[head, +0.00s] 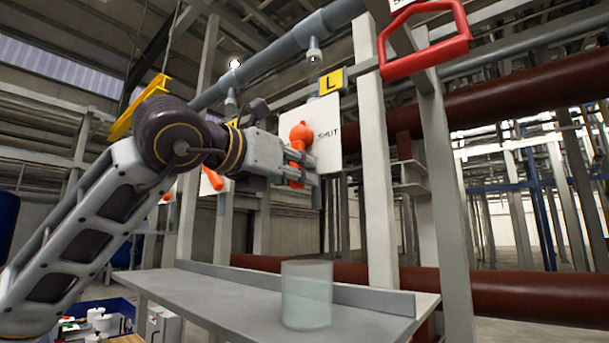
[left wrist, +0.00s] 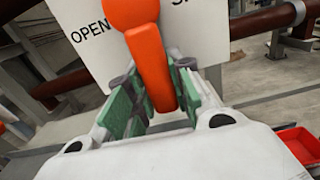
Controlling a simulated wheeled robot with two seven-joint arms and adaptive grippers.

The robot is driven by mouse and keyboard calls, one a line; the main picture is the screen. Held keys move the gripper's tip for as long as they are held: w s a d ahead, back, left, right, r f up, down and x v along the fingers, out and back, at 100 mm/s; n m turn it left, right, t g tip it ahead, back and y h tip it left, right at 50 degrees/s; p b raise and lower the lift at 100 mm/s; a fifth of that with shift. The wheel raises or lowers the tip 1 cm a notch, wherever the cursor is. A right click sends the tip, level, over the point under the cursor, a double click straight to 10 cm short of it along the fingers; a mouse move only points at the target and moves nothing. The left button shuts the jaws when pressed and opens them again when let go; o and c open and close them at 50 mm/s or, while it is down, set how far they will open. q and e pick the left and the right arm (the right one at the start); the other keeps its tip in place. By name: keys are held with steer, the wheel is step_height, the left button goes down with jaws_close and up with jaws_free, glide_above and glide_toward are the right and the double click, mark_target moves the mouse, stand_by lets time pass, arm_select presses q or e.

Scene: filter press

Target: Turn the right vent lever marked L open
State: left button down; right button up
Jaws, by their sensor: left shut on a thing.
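The right vent lever (head: 301,134) is orange, mounted on a white plate (head: 325,110) under a yellow tag marked L (head: 331,81). The plate reads SHUT to the right of the pivot, and the left wrist view shows OPEN on the left. In the left wrist view the lever (left wrist: 149,62) hangs down from its round hub, slightly tilted. My left gripper (head: 299,170) comes in from the left and is shut on the lever's lower part, between its green pads (left wrist: 160,105). The fingers partly hide the lever in the head view. My right gripper is not in view.
Another orange lever (head: 212,178) is partly hidden behind my left arm. A grey shelf (head: 230,300) below carries a clear glass vessel (head: 306,300). A white post (head: 377,170) stands right of the plate. A red handle (head: 428,48) is at the upper right.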

arm_select(q)
steer(key=shift+w+a+m, duration=0.25)
steer(key=shift+a+m, duration=0.1)
steer(key=shift+m, duration=0.35)
steer(key=shift+w+a+r+m+p, duration=0.25)
steer(key=shift+w+a+r+m, duration=0.25)
steer(key=shift+m, duration=0.75)
steer(key=shift+w+a+r+m+p, duration=0.25)
steer(key=shift+a+m, duration=0.3)
steer(key=shift+m, duration=0.75)
steer(key=shift+w+a+r+m+p, duration=0.25)
steer(key=shift+w+a+r+m, duration=0.25)
steer(key=shift+m, duration=0.75)
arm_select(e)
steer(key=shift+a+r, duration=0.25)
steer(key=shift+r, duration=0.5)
arm_select(q)
steer(key=shift+s+f, duration=0.1)
steer(key=shift+f, duration=0.05)
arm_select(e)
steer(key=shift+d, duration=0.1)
arm_select(q)
steer(key=c, duration=1.3)
jaws_free()
steer(key=shift+o, duration=0.3)
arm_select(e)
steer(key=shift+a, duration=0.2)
